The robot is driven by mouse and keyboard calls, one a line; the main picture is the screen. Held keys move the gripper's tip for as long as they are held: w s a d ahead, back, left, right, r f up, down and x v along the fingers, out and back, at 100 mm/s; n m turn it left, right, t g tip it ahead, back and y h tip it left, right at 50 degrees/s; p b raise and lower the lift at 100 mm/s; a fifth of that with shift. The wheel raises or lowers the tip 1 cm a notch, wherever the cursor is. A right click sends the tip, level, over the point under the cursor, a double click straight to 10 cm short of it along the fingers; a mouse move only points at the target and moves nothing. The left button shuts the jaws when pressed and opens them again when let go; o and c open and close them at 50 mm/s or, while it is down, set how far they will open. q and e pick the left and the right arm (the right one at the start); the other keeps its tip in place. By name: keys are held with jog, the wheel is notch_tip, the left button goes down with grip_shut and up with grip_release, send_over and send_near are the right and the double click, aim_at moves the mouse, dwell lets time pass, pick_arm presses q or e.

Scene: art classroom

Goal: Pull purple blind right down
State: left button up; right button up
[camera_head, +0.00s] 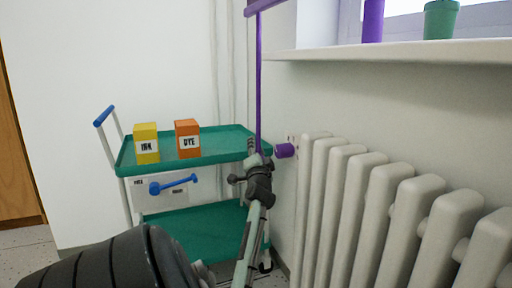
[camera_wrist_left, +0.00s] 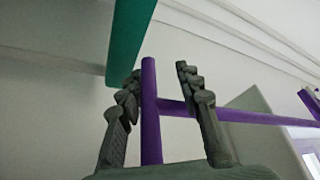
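The purple blind shows only as a purple bar (camera_head: 262,5) at the top edge of the head view. A thin purple rod (camera_head: 258,85) hangs from it, roughly upright. My left gripper (camera_head: 257,163) is at the rod's lower end, in front of the trolley. In the left wrist view the rod (camera_wrist_left: 150,115) stands between the two spread fingers of my left gripper (camera_wrist_left: 160,88), close to the left finger. The fingers look open; contact with the rod cannot be told. A purple bar (camera_wrist_left: 245,116) runs off to the right behind the right finger. My right gripper is not seen.
A green trolley (camera_head: 220,143) holds a yellow ink box (camera_head: 146,143) and an orange dye box (camera_head: 187,139). A white radiator (camera_head: 370,205) with a purple knob (camera_head: 285,150) stands right, beneath a sill (camera_head: 400,50) with purple (camera_head: 373,20) and green pots (camera_head: 440,20). A green bar (camera_wrist_left: 128,40) crosses above the fingers.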

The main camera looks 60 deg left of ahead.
pick_arm(q)
jog(key=shift+w+d+r, duration=0.1)
jog(key=shift+r, duration=0.5)
jog(key=shift+p+v, duration=0.4)
jog(key=shift+v, duration=4.1)
jog(key=shift+f, duration=0.1)
jog(key=shift+f, duration=0.1)
